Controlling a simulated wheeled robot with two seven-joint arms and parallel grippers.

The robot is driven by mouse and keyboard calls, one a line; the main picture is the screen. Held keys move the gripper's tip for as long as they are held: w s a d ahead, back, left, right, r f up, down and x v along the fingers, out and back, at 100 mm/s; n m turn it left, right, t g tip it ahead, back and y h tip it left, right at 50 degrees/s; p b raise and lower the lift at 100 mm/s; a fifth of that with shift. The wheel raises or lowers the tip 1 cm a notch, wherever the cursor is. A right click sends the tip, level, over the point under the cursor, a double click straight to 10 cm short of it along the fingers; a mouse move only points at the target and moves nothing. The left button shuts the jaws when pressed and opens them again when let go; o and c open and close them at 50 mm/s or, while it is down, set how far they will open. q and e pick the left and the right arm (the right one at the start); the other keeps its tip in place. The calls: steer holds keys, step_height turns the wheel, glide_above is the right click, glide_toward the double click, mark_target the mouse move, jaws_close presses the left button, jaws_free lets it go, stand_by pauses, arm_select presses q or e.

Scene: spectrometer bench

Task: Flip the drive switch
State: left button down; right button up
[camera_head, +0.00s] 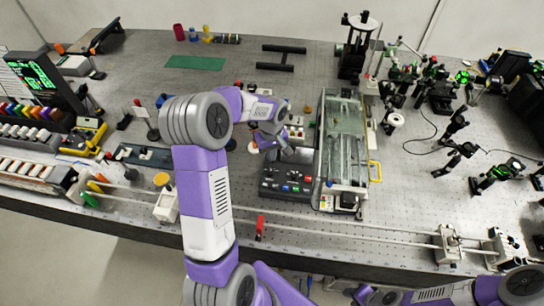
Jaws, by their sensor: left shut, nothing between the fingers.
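A dark control box (270,190) with red, blue and green buttons or switches stands on the bench near the middle. I cannot tell which of its small parts is the drive switch. My left arm reaches up from the bottom, and its gripper (286,152) is shut and empty, just above the back edge of this box. The wrist hides part of what lies behind the box. I cannot tell whether the fingertips touch anything. Only purple and grey links of my right arm show at the bottom right; its gripper is not in view.
A long glass-covered instrument (342,135) stands right of the box. Rails with a red slider (260,228) run along the front edge. Optics mounts (440,85) crowd the right side. A lit green display (36,75) and coloured blocks fill the left. The back middle is fairly clear.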

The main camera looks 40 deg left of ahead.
arm_select(q)
steer(key=shift+r+p, duration=0.4)
steer(key=shift+r, duration=0.1)
steer(key=shift+r+p, duration=2)
steer(key=shift+r, duration=0.95)
